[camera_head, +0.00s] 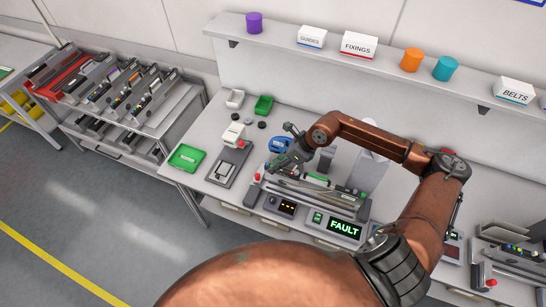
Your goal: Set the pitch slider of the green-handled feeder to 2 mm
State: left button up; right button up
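A feeder (318,197) lies lengthwise in a dock on the bench, with a small green part (317,177) on top that may be its handle. Its pitch slider and scale are too small to make out. My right gripper (281,160) comes in from the right and hangs over the left end of this feeder. Its fingers are dark and small against the dark feeder, so I cannot tell whether they are open, shut or touching it. A lit sign on the dock reads FAULT (344,229). My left gripper is not in view.
A green tray (187,157) and a grey device (228,165) are left of the dock. A shelf (280,34) with boxes and cylinders runs behind. A trolley rack (150,118) with several feeders stands at left. More equipment (510,258) sits at far right.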

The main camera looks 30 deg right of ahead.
jog(key=d, duration=0.2)
jog(key=d+h, duration=0.1)
jog(key=d, duration=0.1)
jog(key=d+f+h, duration=0.1)
jog(key=d, duration=0.1)
jog(key=shift+w+g, duration=0.25)
jog(key=shift+g, duration=0.05)
pick_arm(q)
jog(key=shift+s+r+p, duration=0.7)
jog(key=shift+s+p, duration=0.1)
jog(key=shift+p, duration=0.25)
pick_arm(e)
jog(key=shift+x, duration=3.45)
jog(key=shift+d, duration=0.15)
jog(key=shift+c, duration=0.7)
grip_shut()
